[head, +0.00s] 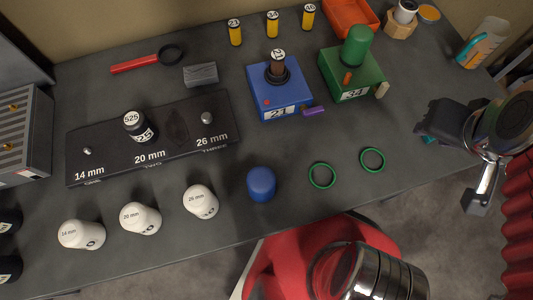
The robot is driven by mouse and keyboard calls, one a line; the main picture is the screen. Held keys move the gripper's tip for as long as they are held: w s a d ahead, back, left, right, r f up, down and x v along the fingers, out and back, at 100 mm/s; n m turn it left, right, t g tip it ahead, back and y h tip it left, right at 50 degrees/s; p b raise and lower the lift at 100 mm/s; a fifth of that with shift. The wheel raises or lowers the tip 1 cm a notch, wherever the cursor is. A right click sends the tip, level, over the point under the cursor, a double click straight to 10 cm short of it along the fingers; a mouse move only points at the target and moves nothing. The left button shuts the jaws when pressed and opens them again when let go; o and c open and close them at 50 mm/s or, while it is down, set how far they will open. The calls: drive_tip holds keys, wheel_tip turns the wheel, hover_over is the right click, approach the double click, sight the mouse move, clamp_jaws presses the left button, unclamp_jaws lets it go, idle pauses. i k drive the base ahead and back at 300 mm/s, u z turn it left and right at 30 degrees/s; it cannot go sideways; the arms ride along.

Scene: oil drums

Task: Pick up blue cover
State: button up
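The blue cover (261,184) is a rounded blue cap. It stands upright on the dark table, near the front edge, between a white cylinder and a green ring. My gripper (451,170) is at the right of the view, far to the right of the blue cover. Its two fingers look spread apart, with nothing visible between them. The blue box (292,103), marked 21, stands behind the cover with a bare brown and black post on top.
A green box (358,82) with a green cap stands right of the blue box. Green rings (322,187) lie right of the cover, white cylinders (201,202) left. A black holder plate (100,145) is at left. A purple piece (313,111) lies beside the blue box.

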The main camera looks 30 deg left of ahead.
sight(261, 181)
drive_tip(key=z, duration=0.05)
drive_tip(key=k, duration=1.75)
drive_tip(key=u, duration=1.35)
drive_tip(key=i, duration=1)
drive_tip(key=u, duration=0.1)
